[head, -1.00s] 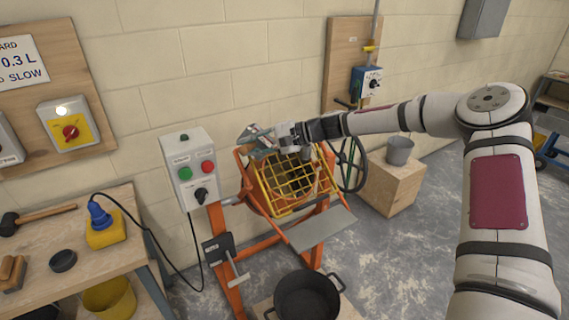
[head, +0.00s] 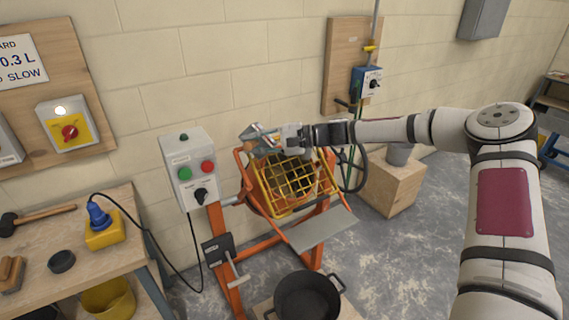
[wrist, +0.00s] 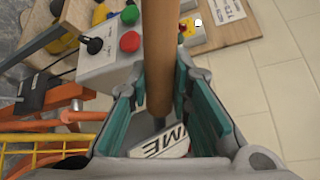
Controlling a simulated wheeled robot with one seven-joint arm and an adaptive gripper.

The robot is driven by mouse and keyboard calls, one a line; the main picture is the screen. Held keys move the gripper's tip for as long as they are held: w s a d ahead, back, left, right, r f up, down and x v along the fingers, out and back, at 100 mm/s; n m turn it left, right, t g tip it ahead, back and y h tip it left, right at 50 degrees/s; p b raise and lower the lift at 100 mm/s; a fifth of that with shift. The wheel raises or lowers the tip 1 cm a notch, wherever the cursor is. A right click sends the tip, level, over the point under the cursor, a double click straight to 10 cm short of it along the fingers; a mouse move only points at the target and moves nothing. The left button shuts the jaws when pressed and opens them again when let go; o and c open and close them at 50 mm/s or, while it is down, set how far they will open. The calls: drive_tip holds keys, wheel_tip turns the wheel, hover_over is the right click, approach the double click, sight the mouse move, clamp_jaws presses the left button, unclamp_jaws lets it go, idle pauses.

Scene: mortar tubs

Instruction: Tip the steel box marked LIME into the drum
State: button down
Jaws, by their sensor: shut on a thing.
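The steel box marked LIME (head: 258,139) is up at the left rim of the drum, and it looks tilted. Part of its label (wrist: 166,143), reading "IME", shows in the wrist view. My gripper (head: 290,139) is shut on the box's wooden handle (wrist: 160,50), which runs between the teal finger pads in the wrist view. The orange drum (head: 255,190) sits in its frame, with a yellow grid guard (head: 290,183) across its mouth. The box's contents and the drum's inside cannot be made out clearly.
A control box (head: 190,168) with green and red buttons stands close left of the drum. A grey chute (head: 322,231) and a black tub (head: 307,297) are below. A grey bucket (head: 398,154) stands on a wooden block (head: 392,187) at right, partly behind my arm.

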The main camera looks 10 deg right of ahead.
drive_tip(key=shift+d+r+y, duration=0.3)
drive_tip(key=shift+r+y, duration=0.05)
drive_tip(key=shift+y, duration=0.05)
drive_tip(key=shift+w+d+f+m+t+y+b, duration=0.1)
drive_tip(key=shift+d+f+m+t+y+b, duration=0.1)
drive_tip(key=shift+d+m+t+y+b, duration=0.35)
idle(0.7)
drive_tip(key=shift+d+r+y, duration=0.5)
drive_tip(key=shift+d+y, duration=0.25)
drive_tip(key=shift+y, duration=0.4)
drive_tip(key=shift+d, duration=0.1)
drive_tip(key=shift+d+f+m+t+y+b, duration=0.2)
drive_tip(key=shift+d+m+t+y+b, duration=0.15)
drive_tip(key=shift+d, duration=0.25)
drive_tip(key=shift+d+f, duration=0.1)
drive_tip(key=shift+d, duration=0.2)
drive_tip(key=shift+d+f+y, duration=0.1)
drive_tip(key=shift+d+y, duration=0.15)
drive_tip(key=shift+d, duration=0.05)
drive_tip(key=shift+d+f+m+t+y+b, duration=0.5)
drive_tip(key=shift+d+m+t+y+b, duration=0.1)
drive_tip(key=shift+d+y, duration=0.25)
drive_tip(key=shift+d+r+m+t+y, duration=0.15)
drive_tip(key=shift+d+m+t+y, duration=0.5)
drive_tip(key=shift+d+t, duration=0.2)
idle(0.4)
